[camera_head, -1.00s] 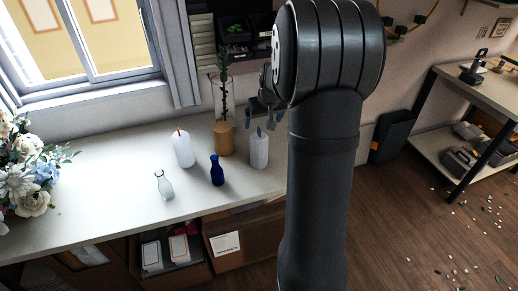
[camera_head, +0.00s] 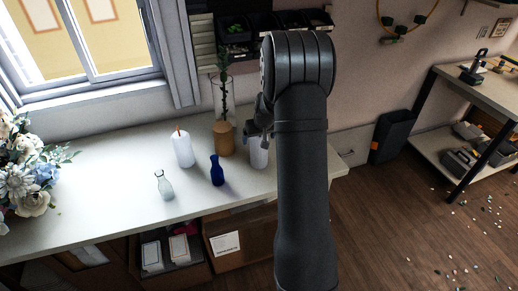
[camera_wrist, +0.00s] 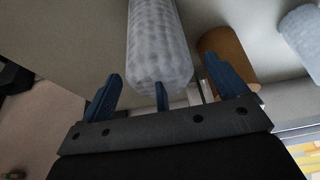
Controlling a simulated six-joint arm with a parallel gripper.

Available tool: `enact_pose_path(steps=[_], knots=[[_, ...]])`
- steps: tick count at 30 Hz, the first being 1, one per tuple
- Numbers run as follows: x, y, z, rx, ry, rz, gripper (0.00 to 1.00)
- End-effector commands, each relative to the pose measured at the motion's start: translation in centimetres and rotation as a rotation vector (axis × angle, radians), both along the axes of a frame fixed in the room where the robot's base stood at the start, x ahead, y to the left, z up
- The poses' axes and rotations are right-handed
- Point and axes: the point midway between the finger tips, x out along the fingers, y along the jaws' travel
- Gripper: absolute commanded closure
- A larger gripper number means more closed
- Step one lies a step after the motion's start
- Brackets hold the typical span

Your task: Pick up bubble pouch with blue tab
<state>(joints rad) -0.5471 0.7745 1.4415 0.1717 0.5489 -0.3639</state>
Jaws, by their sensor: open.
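The bubble pouch with blue tab (camera_head: 259,155) stands on the white counter, a pale upright cylinder. Its top is hidden behind my arm and gripper in the head view. In the wrist view the bubble-textured pouch (camera_wrist: 158,40) fills the upper middle, and its narrow blue tab (camera_wrist: 161,97) lies between my fingers. My gripper (camera_wrist: 165,88) is open, with one blue finger on each side of the tab and apart from it. In the head view my gripper (camera_head: 258,124) is small and partly hidden, at the top of the pouch.
A tan cylinder (camera_head: 224,139) with a plant stands close to the pouch. A white pouch with an orange tab (camera_head: 182,150), a dark blue bottle (camera_head: 217,171) and a clear bottle (camera_head: 164,186) stand to the left.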

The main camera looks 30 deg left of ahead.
Motion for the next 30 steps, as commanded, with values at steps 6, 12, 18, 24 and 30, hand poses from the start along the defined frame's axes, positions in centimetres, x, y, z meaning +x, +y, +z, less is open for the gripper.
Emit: enact_pose_path(steps=[6, 12, 18, 24, 30], knots=[[0.29, 0.29, -0.94, 0.001, -0.002, 0.0, 0.09], [0.28, 0.29, -0.92, 0.0, -0.002, 0.001, 0.19], [0.28, 0.27, -0.91, 0.0, -0.002, 0.001, 0.58], [0.27, 0.27, -0.9, 0.0, -0.002, 0.001, 0.67], [0.29, 0.28, -0.37, 0.0, -0.002, 0.001, 0.67]])
